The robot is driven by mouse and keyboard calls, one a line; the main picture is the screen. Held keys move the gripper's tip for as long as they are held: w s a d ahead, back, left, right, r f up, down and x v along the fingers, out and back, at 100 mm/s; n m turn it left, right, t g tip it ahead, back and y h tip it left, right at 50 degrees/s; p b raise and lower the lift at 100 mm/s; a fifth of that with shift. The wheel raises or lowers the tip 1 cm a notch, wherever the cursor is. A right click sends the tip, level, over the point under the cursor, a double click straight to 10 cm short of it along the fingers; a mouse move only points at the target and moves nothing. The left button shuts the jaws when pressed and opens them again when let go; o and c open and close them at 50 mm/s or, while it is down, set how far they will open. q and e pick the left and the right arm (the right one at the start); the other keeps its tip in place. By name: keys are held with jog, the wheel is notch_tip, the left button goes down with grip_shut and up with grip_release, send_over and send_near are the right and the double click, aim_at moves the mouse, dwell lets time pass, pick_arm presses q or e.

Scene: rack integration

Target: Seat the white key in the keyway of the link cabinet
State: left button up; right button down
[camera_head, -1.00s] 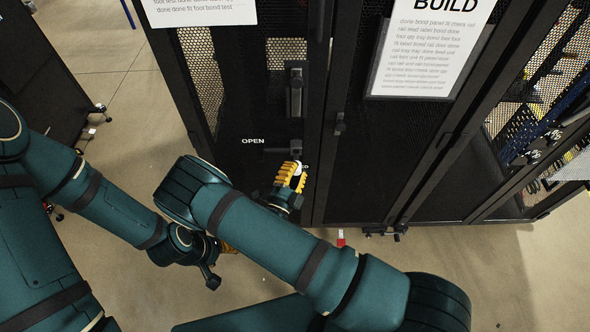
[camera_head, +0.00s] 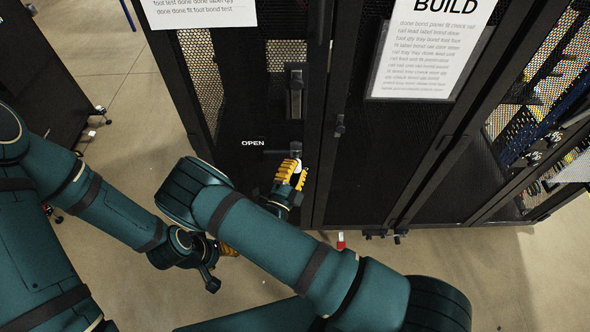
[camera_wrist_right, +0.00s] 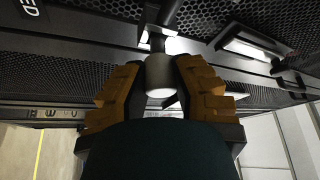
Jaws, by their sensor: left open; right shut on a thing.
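The white key (camera_wrist_right: 159,78) sits between the yellow fingers of my right gripper (camera_wrist_right: 160,85) in the wrist view. My right gripper is shut on it, and in the head view this gripper (camera_head: 291,172) is at the front of the link cabinet (camera_head: 235,168). Only a small white bit of the key (camera_head: 298,163) shows there. In the wrist view the key's far end points at a dark bar on the cabinet front; I cannot tell whether it is inside the keyway. My left gripper (camera_head: 228,250) is open, lower left of the right one and partly hidden behind my right arm.
An upright handle (camera_head: 296,92) is on the cabinet front above my right gripper. An OPEN label (camera_head: 253,142) is to its lower left. A sheet headed BUILD (camera_head: 425,50) hangs on the neighbouring door. A small red and white object (camera_head: 341,240) lies on the floor.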

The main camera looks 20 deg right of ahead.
jog(key=shift+w+d, duration=0.15)
jog(key=shift+w, duration=0.35)
jog(key=shift+w+d, duration=0.15)
jog(key=shift+w, duration=0.35)
jog(key=c, duration=0.8)
grip_release()
jog(key=shift+s, duration=0.1)
